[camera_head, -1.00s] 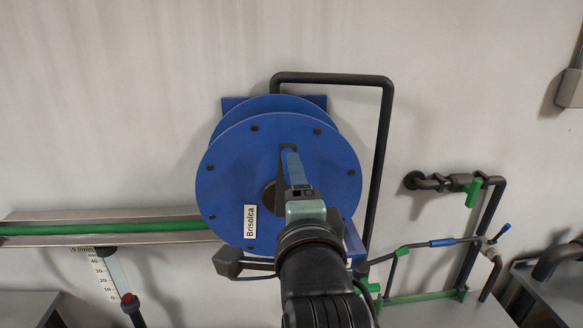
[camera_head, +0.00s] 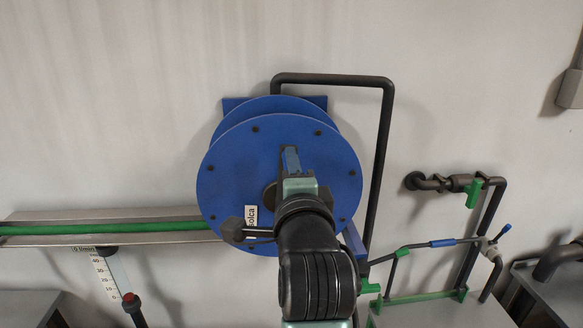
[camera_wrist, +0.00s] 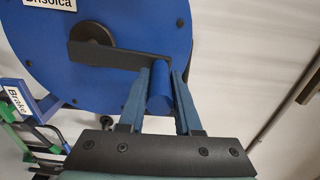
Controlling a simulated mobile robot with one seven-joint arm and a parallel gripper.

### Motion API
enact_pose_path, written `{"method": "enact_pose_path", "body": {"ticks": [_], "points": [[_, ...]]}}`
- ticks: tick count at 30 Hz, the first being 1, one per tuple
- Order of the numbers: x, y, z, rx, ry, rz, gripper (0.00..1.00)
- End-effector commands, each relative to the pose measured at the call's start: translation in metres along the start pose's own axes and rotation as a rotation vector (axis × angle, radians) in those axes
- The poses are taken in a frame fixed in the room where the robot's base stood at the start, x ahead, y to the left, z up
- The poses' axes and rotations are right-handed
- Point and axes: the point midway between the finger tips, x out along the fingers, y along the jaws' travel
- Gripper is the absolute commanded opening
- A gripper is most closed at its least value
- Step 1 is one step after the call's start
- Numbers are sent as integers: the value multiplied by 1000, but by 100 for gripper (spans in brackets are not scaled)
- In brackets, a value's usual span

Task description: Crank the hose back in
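A blue hose reel (camera_head: 235,165) hangs on the wall, its round face towards me. It also shows in the wrist view (camera_wrist: 100,70). A dark crank arm (camera_wrist: 118,56) runs from the hub (camera_wrist: 92,28) to a blue cylindrical crank handle (camera_wrist: 159,90) that sticks out towards me. My gripper (camera_head: 291,160) is at the handle. In the wrist view my gripper (camera_wrist: 161,78) has one finger on each side of the handle, close against it, and looks shut on it. In the head view my gripper and wrist hide most of the crank. No hose is clearly visible on the reel.
A dark pipe frame (camera_head: 385,160) stands right of the reel. Pipework with green fittings (camera_head: 473,192) is at the right. A tray with a green line (camera_head: 100,228) runs left along the wall. A "Brake" label (camera_wrist: 17,102) shows at the reel's lower left.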

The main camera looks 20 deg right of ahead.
Motion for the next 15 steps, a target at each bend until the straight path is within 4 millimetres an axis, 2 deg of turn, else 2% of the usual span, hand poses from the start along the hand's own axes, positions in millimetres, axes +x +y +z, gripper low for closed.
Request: {"method": "enact_pose_path", "body": {"ticks": [1, 3, 4, 8, 15], "points": [[0, 0, 0, 0, 0, 0, 17], [0, 0, 0, 0, 0, 0, 4], [0, 0, 0, 0, 0, 0, 1], [0, 1, 7, 1, -4, 0, 1], [0, 7, 41, 0, -9, 4, 2]]}}
